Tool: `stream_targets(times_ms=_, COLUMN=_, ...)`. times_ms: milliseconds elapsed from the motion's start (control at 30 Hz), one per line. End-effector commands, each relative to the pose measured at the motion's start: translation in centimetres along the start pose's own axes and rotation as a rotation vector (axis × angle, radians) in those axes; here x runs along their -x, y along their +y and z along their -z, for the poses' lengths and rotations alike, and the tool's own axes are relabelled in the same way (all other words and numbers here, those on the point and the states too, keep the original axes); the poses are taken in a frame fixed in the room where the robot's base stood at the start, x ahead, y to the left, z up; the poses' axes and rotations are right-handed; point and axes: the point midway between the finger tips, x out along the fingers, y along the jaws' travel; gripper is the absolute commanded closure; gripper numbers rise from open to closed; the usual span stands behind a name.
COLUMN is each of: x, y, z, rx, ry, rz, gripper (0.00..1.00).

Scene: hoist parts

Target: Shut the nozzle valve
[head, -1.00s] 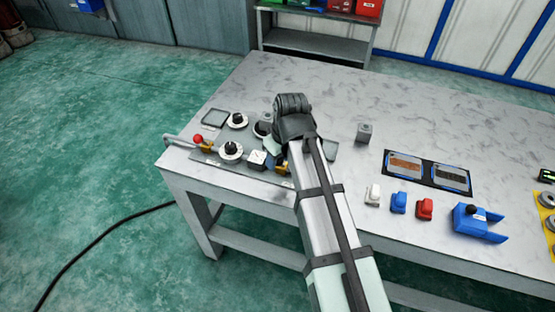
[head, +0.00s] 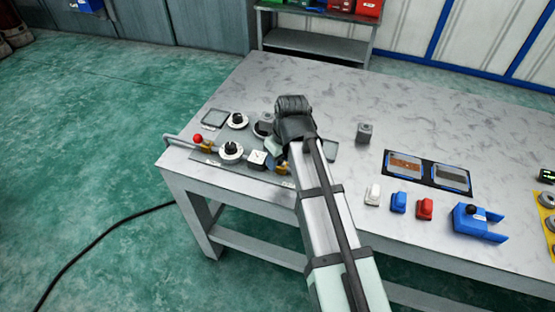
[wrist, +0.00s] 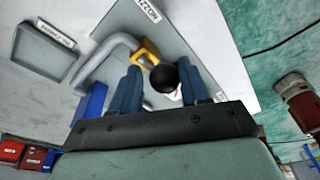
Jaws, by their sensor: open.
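The nozzle valve has a brass-yellow body (wrist: 147,52) on a grey pipe, beside a partly cut-off label that seems to read NOZZLE. A round black knob (wrist: 162,78) shows between my fingers in the wrist view, probably the valve's handle end; the rest of the handle is hidden. In the head view a brass valve body (head: 282,169) shows at the panel's front edge, beside my gripper (head: 271,161). My gripper (wrist: 160,68) is open, with one blue-grey finger on each side of the knob. I cannot tell whether either finger touches it.
Another valve with a red knob (head: 198,139) stands at the panel's left. Dials (head: 231,150) and a shallow tray (head: 215,117) are close by. A grey block (head: 364,133), coloured clips (head: 398,202) and a blue fixture (head: 472,219) stand to the right. The table's back is clear.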

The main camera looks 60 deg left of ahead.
Motion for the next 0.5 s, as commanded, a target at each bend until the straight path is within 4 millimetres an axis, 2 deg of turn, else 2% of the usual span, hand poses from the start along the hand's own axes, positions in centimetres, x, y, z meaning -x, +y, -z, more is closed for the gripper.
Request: stream_targets(times_ms=500, x=0.2, y=1.5, z=1.0, rx=-0.001, ry=0.000, rz=-0.001, gripper=0.55)
